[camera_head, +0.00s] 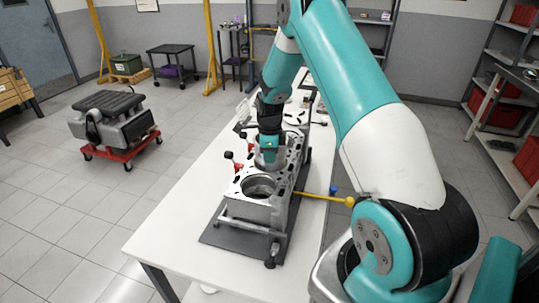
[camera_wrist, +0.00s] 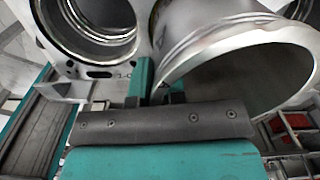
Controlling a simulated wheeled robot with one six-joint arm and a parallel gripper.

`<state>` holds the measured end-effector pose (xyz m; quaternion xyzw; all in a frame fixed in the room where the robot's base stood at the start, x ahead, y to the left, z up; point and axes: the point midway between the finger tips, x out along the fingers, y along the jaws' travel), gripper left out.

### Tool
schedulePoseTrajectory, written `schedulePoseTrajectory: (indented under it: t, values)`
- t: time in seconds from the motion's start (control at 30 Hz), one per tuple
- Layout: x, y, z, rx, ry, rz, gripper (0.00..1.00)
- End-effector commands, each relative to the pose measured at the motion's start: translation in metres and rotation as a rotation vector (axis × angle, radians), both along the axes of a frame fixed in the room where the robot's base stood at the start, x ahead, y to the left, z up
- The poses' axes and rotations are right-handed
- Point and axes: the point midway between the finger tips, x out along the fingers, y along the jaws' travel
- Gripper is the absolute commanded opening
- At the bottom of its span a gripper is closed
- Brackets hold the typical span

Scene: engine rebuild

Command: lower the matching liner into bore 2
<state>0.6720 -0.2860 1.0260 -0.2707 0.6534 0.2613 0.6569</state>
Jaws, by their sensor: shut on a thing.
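The engine block (camera_head: 284,199) stands on a dark mat (camera_head: 222,237) on the white table. Its nearest bore (camera_head: 260,186) is open at the top; I cannot tell which bore is number 2. My gripper (camera_head: 268,148) is over the block behind that bore. It is shut on the wall of a silver liner (camera_head: 270,160). In the wrist view the liner (camera_wrist: 228,42) is large at the right of the fingers, with its open rim toward the camera. An open bore (camera_wrist: 97,28) shows to the left of the fingers. How deep the liner sits is hidden.
Black-knobbed red clamps (camera_head: 238,167) stand at the block's left. A yellow rod (camera_head: 318,196) with a ball end juts out to its right. The table's front left (camera_head: 170,240) is clear. An engine on a red dolly (camera_head: 122,146) stands on the floor at left.

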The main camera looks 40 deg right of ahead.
Motion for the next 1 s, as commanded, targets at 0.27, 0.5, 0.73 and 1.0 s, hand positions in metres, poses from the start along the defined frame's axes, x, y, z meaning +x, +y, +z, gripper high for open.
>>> schedulePoseTrajectory:
  t: [0.27,0.5,0.73,1.0]
  values:
    - [0.001,0.0,-0.009,-0.001,-0.002,0.0,0.0]
    - [0.001,0.0,-0.016,-0.001,-0.002,0.0,0.0]
    - [0.001,0.0,-0.021,-0.001,-0.002,0.0,0.0]
    - [0.001,0.0,-0.021,-0.001,-0.002,0.0,0.0]
